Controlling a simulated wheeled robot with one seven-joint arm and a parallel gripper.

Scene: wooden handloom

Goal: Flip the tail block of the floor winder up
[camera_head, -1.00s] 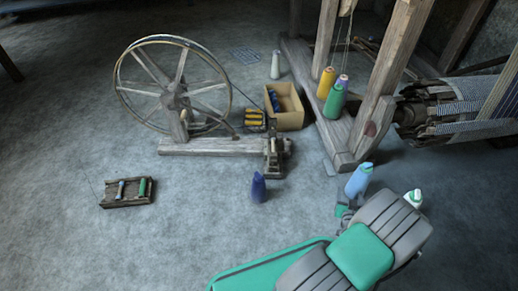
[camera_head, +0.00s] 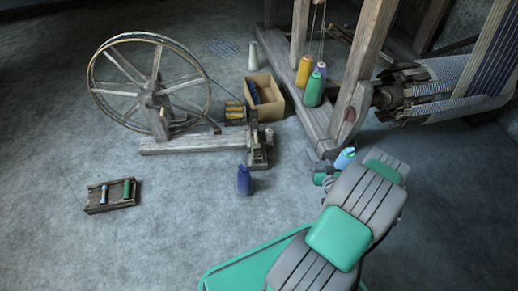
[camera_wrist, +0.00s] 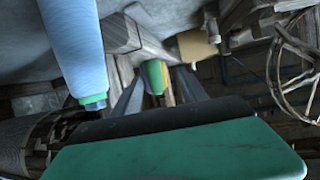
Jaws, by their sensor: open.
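The floor winder has a large spoked wheel (camera_head: 152,88) and a long wooden base (camera_head: 190,145) on the floor. Its tail block (camera_head: 258,150) is a small dark wooden piece at the right end of the base, low and close to it; its exact tilt is too small to tell. My gripper (camera_head: 322,177) is right of and nearer than the tail block, apart from it, and partly hidden by my arm. In the wrist view, my gripper (camera_wrist: 157,92) has its fingers apart, with nothing held. The winder wheel shows there at the right edge (camera_wrist: 297,65).
A light blue cone (camera_head: 345,158) stands close beside my gripper, large in the wrist view (camera_wrist: 75,45). A dark blue cone (camera_head: 244,180) stands in front of the tail block. A cardboard box (camera_head: 270,105), loom post (camera_head: 350,75) and bobbin tray (camera_head: 112,195) surround free floor.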

